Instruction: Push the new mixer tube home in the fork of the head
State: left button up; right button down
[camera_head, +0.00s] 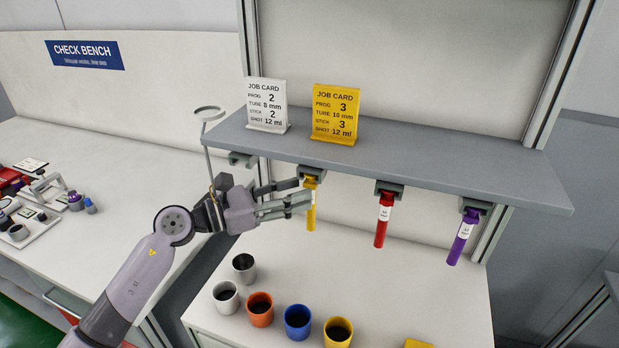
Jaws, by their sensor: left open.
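Several mixer tubes hang under the grey shelf: a yellow tube (312,215), a red tube (382,222) and a purple tube (462,238). Each top sits in a small dark holder under the shelf's front edge. An empty fork-like holder (242,159) is at the shelf's left end. My left gripper (308,190) is open, with its fingers pointing right at the upper part of the yellow tube. The fingers overlap this tube in the picture; I cannot tell if they touch it. The head is not clearly identifiable, and my right gripper is out of view.
A white job card (266,106) and a yellow job card (336,114) stand on the shelf (430,165). Several cups, including an orange cup (260,309), stand on the white bench below. The check bench (110,165) is at left.

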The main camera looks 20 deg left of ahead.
pick_arm(q)
jog(key=p+x, duration=0.1)
jog(key=x, duration=0.3)
jog(key=shift+d, duration=0.15)
jog(key=c, duration=0.9)
jog(key=shift+s, duration=2.2)
jog(key=shift+s, duration=0.15)
